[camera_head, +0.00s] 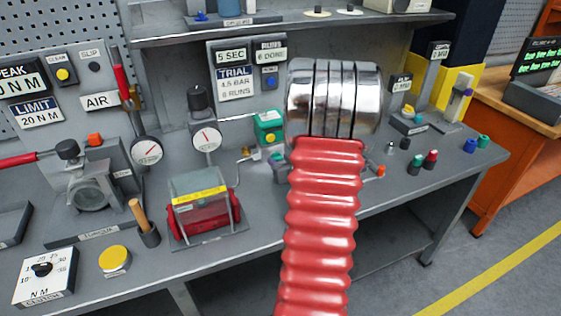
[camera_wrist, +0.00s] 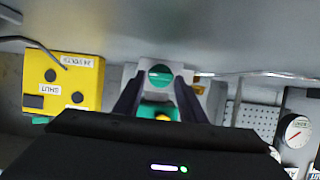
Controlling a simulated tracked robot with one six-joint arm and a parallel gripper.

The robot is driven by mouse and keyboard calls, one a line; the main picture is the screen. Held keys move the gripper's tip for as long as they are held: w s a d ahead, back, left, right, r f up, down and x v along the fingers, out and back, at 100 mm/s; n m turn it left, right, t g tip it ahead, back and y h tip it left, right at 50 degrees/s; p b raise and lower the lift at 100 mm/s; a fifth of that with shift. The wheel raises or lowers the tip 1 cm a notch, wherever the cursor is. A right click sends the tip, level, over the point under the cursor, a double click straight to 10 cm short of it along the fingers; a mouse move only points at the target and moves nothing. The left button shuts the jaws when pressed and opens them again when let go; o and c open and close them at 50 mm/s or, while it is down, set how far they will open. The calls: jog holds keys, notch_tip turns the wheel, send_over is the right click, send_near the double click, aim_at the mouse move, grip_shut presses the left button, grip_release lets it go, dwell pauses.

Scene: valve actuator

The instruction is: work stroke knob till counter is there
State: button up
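In the wrist view my gripper (camera_wrist: 160,78) has its two dark fingers apart, with a round green knob (camera_wrist: 160,75) showing between the tips. I cannot tell whether they touch it, or read any label that makes it the stroke knob. A second teal part with a yellow centre (camera_wrist: 161,114) shows nearer, between the fingers. In the head view my red arm and chrome joint hide my gripper. A counter sign there (camera_head: 271,51) seems to read "RUNS 6 DONE". Two small displays, a lower one (camera_head: 401,83) and an upper one (camera_head: 440,50), end in "MM"; their digits are unclear.
A yellow box (camera_wrist: 62,80) marked "SHUT" and "24 VOLTS" shows upside down in the wrist view. A gauge (camera_wrist: 296,131) is at its right. In the head view, a green-faced unit (camera_head: 268,127) and a red-ended cylinder (camera_head: 203,205) stand left of my arm on the grey bench.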

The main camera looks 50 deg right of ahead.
jog(key=c, duration=0.6)
jog(key=shift+c, duration=0.2)
jog(key=shift+w+a+n, duration=0.1)
jog(key=shift+a+n, duration=0.05)
jog(key=shift+n, duration=0.25)
jog(key=shift+w+a+n+g+h, duration=0.1)
jog(key=shift+a+n+g+h, duration=0.1)
jog(key=shift+n+h, duration=0.35)
jog(key=shift+w+a+n+g+h, duration=0.1)
jog(key=shift+n+g+h, duration=0.2)
jog(key=shift+n, duration=0.35)
jog(key=shift+a+f+n+h, duration=0.1)
jog(key=shift+f+n+h, duration=0.05)
jog(key=shift+n+h, duration=0.5)
jog(key=shift+a+f+n+h, duration=0.1)
jog(key=shift+n+h, duration=0.3)
jog(key=shift+n, duration=0.45)
jog(key=shift+w, duration=0.1)
jog(key=o, duration=1.1)
